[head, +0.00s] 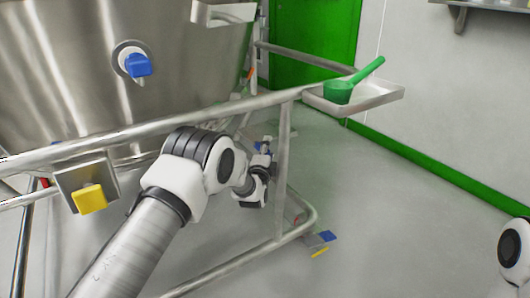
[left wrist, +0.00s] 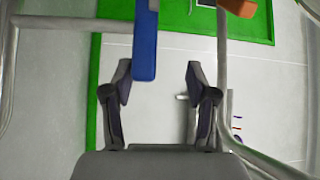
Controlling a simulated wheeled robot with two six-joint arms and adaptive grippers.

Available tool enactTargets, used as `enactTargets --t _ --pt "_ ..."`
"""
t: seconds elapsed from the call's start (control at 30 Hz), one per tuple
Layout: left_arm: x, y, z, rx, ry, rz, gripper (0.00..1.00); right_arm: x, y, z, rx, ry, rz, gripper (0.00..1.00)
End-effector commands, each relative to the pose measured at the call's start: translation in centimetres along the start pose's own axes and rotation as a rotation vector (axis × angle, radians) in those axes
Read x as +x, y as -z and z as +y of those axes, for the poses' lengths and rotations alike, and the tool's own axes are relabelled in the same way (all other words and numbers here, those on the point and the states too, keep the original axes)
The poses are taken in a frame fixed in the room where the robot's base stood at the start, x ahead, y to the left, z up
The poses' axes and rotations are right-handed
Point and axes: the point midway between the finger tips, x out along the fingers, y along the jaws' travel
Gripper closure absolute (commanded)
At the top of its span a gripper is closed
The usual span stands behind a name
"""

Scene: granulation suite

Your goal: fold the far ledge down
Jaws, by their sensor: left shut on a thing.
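The far ledge (head: 378,101) is a shallow pale metal tray at the far end of the frame's rail in the head view. It stands out roughly level. A green scoop (head: 338,92) rests on it, handle up to the right. My left gripper (head: 264,150) is low beside the frame, left of and below the ledge. In the left wrist view its fingers (left wrist: 160,85) stand apart, with a blue handle (left wrist: 145,45) at the left finger. It is shut on this handle, though the contact is hard to see. My right gripper is out of view.
A large steel bin (head: 75,75) with a blue knob (head: 138,65) stands at the left inside the tubular frame (head: 200,113). A yellow tab (head: 90,198) hangs on the near rail. A blue-and-yellow pedal (head: 324,242) is at the frame's foot. The floor at right is clear.

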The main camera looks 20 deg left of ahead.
Motion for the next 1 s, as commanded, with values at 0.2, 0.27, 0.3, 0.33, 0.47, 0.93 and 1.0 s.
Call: enactTargets --t 0.2,0.27,0.3,0.33,0.47,0.93,1.0 --pt "-1.7 0.1 -1.1 0.000 0.010 0.001 0.52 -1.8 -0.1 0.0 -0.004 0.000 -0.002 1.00" --pt "-2.2 0.1 -1.1 0.000 0.010 0.001 0.52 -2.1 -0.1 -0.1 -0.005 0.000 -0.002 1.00" --pt "-2.5 0.1 -1.1 0.000 0.010 0.000 0.52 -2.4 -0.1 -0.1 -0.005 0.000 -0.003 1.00" --pt "-2.8 0.1 -1.1 0.000 0.010 0.000 0.52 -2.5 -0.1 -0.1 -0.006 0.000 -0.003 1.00" --pt "-3.9 0.1 -1.1 0.000 0.009 0.000 0.52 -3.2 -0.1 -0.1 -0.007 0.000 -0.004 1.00" --pt "-5.0 0.1 -0.8 0.000 0.005 0.000 0.52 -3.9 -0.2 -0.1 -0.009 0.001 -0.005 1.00" --pt "-5.0 0.1 -0.6 0.000 0.005 0.000 0.52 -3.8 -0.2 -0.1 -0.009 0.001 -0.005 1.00"
